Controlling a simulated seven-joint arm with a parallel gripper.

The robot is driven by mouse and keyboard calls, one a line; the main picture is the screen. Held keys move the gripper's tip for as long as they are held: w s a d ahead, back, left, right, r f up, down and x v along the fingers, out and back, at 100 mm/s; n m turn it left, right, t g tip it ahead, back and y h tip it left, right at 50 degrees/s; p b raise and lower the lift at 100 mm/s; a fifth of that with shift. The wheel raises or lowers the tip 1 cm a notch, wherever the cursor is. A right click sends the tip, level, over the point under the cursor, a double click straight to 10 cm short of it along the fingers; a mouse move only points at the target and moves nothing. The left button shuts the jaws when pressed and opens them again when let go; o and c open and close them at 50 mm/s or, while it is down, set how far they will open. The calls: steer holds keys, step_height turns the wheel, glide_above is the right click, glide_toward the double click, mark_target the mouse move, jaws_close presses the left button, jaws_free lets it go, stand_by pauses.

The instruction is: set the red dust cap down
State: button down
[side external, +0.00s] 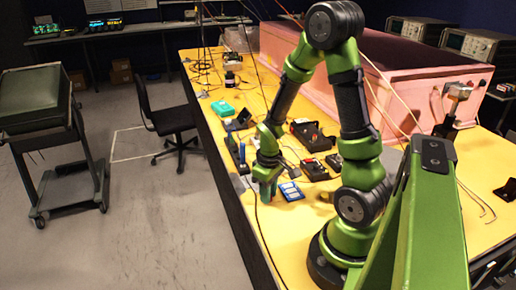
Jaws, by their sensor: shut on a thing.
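My gripper (267,192) points down low over the yellow table (262,235), near its left edge. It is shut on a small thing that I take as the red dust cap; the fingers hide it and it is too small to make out. A blue and white panel (291,191) lies just right of the fingertips. Whether the fingertips touch the table cannot be told from this view.
Black boxes with red parts (314,169) and another dark device (312,134) stand right of and behind the gripper. A blue upright thing (242,153) and a teal box (222,108) stand further back. The pink foam enclosure (400,75) fills the table's back right. Loose cables cross the table.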

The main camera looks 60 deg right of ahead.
steer(key=shift+f, duration=0.2)
steer(key=c, duration=0.9)
jaws_free()
step_height(320, 180, up, 12)
steer(key=a+r+t, duration=0.2)
steer(key=a+r, duration=0.2)
steer(key=a, duration=0.1)
steer(key=a+r+m+t+y, duration=0.1)
steer(key=a+r+t, duration=0.1)
steer(key=a+r, duration=0.2)
steer(key=s+a+r+m+t+y, duration=0.1)
steer(key=a+r+t, duration=0.2)
steer(key=a, duration=0.4)
steer(key=shift+r, duration=0.6)
